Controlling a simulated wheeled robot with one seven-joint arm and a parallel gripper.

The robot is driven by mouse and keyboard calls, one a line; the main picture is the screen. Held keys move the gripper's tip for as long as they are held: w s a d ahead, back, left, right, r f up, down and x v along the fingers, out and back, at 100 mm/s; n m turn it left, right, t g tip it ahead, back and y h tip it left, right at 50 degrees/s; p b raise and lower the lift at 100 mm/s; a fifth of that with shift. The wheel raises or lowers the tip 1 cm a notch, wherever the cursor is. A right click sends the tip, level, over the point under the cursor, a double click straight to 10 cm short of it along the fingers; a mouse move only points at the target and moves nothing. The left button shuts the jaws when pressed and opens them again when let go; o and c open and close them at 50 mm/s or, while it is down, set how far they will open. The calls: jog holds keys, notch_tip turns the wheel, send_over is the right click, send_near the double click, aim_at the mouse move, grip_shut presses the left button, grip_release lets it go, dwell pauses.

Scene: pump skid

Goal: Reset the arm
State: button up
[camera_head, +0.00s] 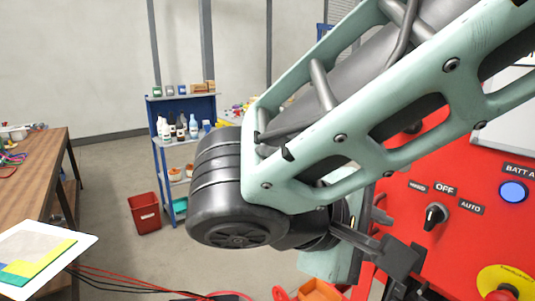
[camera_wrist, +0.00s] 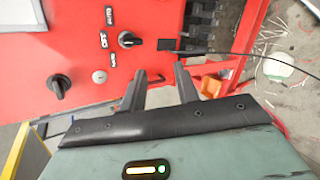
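My arm, with pale green guards and dark joints, crosses the right half of the head view. My gripper (camera_wrist: 160,72) shows in the wrist view with its two dark fingers spread apart and nothing between them. The fingers point towards the lower part of a red control panel (camera_wrist: 75,30) with black knobs. I cannot tell whether they touch it. In the head view the same red panel (camera_head: 465,235) stands behind my arm, with a selector knob (camera_head: 436,215) marked OFF and AUTO. My arm hides part of the panel there.
A blue shelf (camera_head: 158,165) with bottles stands at the back, with a red bin (camera_head: 145,213) beside it. A wooden workbench (camera_head: 32,172) is at the left. Cables (camera_head: 120,284) lie on the floor. A black cable (camera_wrist: 225,53) runs right from a dark block near the panel's edge.

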jog(key=s+f+m+g+y, duration=0.2)
jog(key=s+f+g+y, duration=0.3)
jog(key=s+f+y, duration=0.4)
jog(key=shift+d+f+y, duration=0.3)
jog(key=shift+f+y, duration=0.7)
jog(key=shift+f, duration=0.6)
